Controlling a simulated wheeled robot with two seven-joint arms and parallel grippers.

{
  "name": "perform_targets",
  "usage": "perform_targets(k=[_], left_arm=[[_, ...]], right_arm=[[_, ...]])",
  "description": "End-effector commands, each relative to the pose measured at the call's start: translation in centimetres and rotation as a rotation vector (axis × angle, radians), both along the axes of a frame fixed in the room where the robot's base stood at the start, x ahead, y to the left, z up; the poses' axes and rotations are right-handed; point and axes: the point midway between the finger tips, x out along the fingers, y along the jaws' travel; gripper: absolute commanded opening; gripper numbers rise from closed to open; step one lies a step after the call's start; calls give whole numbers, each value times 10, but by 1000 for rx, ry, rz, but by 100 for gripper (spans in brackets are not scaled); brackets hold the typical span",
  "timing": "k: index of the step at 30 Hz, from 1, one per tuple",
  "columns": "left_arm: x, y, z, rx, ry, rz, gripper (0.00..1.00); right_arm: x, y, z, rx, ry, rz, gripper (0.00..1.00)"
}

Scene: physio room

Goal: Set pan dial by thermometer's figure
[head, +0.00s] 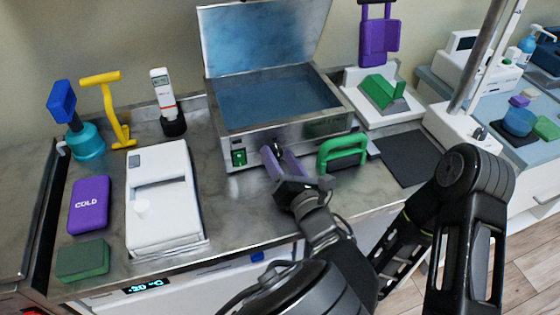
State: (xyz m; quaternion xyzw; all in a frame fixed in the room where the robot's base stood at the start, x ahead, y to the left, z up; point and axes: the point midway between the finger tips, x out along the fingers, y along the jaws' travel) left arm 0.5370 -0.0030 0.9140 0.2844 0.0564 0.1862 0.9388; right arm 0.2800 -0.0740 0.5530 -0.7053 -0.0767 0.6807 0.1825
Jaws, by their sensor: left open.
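The pan (239,117) is a steel box with its lid (262,40) raised and blue water inside. A green-lit switch (239,157) is on its front. A small dark round part, probably the dial (278,147), shows right of the switch, partly hidden by my left gripper (279,156). The gripper's purple fingers are open at the pan's front; I cannot tell whether they touch the dial. The thermometer (160,86), white with a small display, stands in a black holder (173,124) left of the pan. Its figure is too small to read. My right gripper is out of view.
A green handle (342,150) stands close to the right of my left gripper. A white device (163,200), purple COLD pack (89,204) and green block (82,260) lie left. A grey mat (408,158) lies right, near a pole (480,60).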

Motion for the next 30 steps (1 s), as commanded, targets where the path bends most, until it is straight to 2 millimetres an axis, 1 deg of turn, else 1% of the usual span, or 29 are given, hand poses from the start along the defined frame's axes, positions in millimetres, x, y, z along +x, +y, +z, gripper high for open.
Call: perform_targets(k=[6,25,30], left_arm=[[0,0,0,0,0,0,52],[0,0,0,0,1,1,0],[0,0,0,0,1,1,0]], right_arm=[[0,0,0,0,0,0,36],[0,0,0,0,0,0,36],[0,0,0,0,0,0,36]])
